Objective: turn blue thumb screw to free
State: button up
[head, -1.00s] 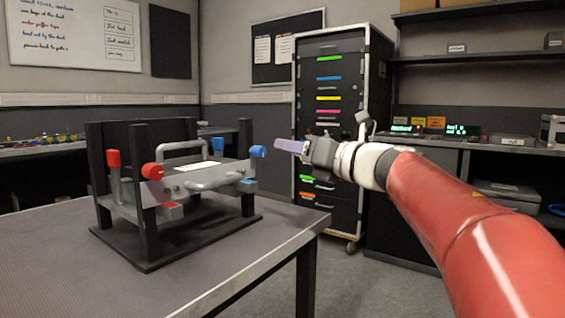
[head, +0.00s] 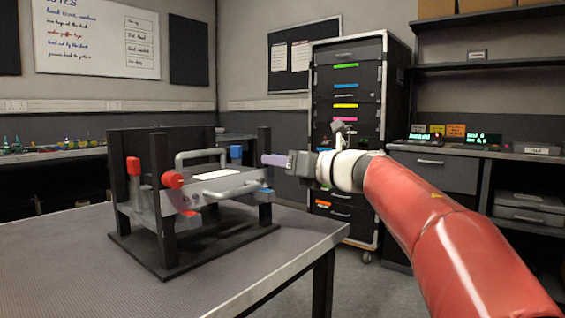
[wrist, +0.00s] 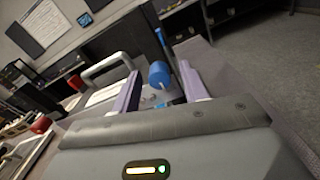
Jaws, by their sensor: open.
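The blue thumb screw (wrist: 159,75) is a round blue knob at the right end of the rig. In the wrist view it shows between my gripper's two lavender fingers, near their tips, with a gap on each side. My gripper (head: 266,160) is open at the rig's right post in the head view, reaching in from the right. The grey module (head: 222,187) with a bent handle sits in the black frame. I cannot tell whether a finger touches the knob.
A red knob (head: 172,180) and a red lever (head: 134,166) are at the rig's left side. Another blue part (head: 236,152) stands behind the module. The table (head: 90,265) is clear in front of the rig. A black drawer rack (head: 345,110) stands behind.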

grip_shut()
jog(key=shift+r+m+p, duration=0.1)
jog(key=shift+m+p, duration=7)
jog(key=shift+m, duration=1.9)
grip_release()
